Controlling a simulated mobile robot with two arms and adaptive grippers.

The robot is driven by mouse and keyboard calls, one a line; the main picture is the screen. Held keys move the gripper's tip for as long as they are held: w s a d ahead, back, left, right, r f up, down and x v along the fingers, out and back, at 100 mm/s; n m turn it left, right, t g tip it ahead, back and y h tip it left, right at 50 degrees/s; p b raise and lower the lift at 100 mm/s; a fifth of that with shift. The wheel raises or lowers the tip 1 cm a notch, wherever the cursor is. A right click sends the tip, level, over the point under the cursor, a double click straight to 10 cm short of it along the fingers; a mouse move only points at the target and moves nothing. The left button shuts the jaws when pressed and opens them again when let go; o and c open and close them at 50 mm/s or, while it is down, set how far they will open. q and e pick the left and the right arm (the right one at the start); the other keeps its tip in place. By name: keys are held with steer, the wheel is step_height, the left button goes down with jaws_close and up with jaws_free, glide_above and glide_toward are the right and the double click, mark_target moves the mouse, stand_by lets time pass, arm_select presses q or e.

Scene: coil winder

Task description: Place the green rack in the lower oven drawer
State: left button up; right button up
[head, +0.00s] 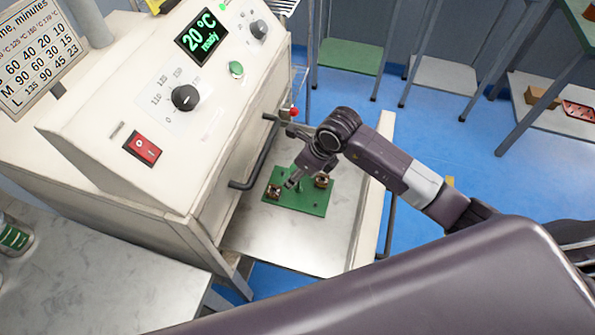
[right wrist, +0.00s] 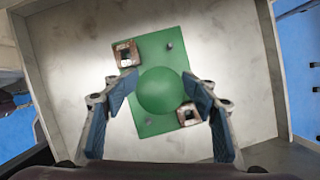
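The green rack (head: 310,198) lies inside the pulled-out oven drawer (head: 285,247), on its pale metal floor. It is a flat green plate with a round green knob and two small copper-and-dark coil parts on it. In the right wrist view, the rack (right wrist: 153,122) lies slightly turned on the drawer floor (right wrist: 85,60). My right gripper (head: 298,178) is over the rack. In the right wrist view, its blue-padded fingers (right wrist: 160,88) are spread on either side of the knob, with visible gaps. The left gripper is not in view.
The cream oven (head: 110,120) has a display reading 20 °C ready, a dial (head: 185,98) and a red switch (head: 142,149). A grey bench top (head: 90,275) is at lower left. Shelving stands behind on the blue floor.

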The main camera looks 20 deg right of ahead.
steer(key=shift+r, duration=0.1)
steer(key=shift+r, duration=0.25)
steer(key=v, duration=1.1)
steer(key=shift+s+r, duration=0.2)
steer(key=shift+r, duration=0.1)
steer(key=shift+d, duration=0.1)
